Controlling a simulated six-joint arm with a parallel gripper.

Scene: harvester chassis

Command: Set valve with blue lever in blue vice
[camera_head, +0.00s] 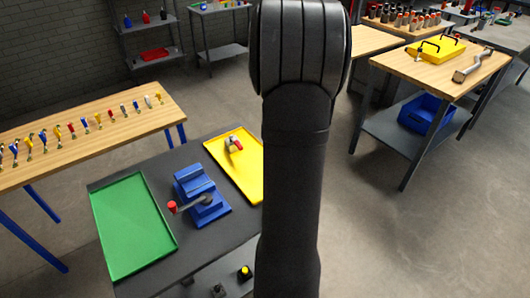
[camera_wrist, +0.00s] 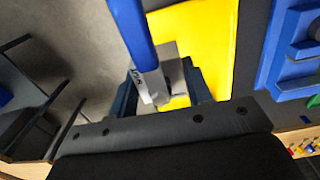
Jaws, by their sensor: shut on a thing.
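In the wrist view, my gripper (camera_wrist: 161,92) is shut on the grey body of a valve (camera_wrist: 150,78). Its long blue lever (camera_wrist: 131,28) points to the top of the picture. The held valve is over or in front of the yellow tray (camera_wrist: 212,45); I cannot tell its height. The blue vice (camera_wrist: 283,50) is at the right edge of the wrist view. In the head view, the blue vice (camera_head: 190,183) stands on the dark table, with a red-ended handle. My arm hides the gripper and held valve there.
The yellow tray (camera_head: 245,178) holds a grey piece with a red part (camera_head: 234,144). A green tray (camera_head: 130,225) lies left of the vice. A wooden bench (camera_head: 95,125) with several small valves stands behind. Another workbench (camera_head: 430,70) with a yellow case is at right.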

